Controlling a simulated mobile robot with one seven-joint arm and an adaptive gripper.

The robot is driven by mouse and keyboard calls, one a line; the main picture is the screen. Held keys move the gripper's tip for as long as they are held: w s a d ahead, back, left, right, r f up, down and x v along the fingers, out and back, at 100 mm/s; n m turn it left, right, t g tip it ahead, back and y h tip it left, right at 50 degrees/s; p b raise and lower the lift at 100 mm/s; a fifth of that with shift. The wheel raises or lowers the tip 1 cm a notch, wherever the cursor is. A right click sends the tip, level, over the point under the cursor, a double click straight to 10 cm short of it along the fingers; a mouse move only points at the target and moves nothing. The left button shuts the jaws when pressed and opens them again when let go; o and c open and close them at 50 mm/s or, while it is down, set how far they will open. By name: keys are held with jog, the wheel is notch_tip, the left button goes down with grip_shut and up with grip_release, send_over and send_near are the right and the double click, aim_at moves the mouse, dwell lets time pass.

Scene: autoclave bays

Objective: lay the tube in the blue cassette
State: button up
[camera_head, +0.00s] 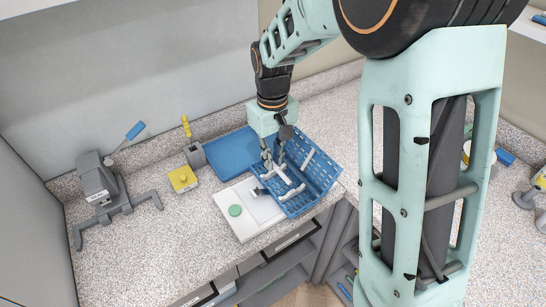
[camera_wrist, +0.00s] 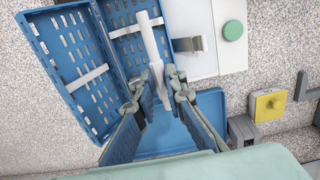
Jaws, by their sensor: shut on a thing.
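The blue cassette (camera_head: 322,178) lies open on the counter. Its perforated halves also show in the wrist view (camera_wrist: 58,45), with white bars across them. My gripper (camera_head: 273,167) is over the cassette's left part and points down. In the wrist view my gripper (camera_wrist: 157,82) is shut on the white tube (camera_wrist: 151,42), which runs between the fingers and out over one cassette half. The tube (camera_head: 280,173) is partly hidden by the fingers in the head view. I cannot tell whether it touches the cassette floor.
A blue tray (camera_head: 230,154) lies behind the cassette. A white plate with a green button (camera_head: 235,210) is at its left. A yellow button box (camera_head: 183,180) and a grey stand (camera_head: 115,205) are farther left. The counter's front edge is close by.

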jog(key=shift+f, duration=0.1)
jog(key=shift+f+b, duration=2.35)
jog(key=shift+f, duration=0.8)
jog(key=o, duration=0.8)
jog(key=shift+o, duration=0.2)
jog(key=shift+r, duration=0.1)
jog(key=shift+r+p, duration=2.55)
jog(key=shift+r, duration=0.95)
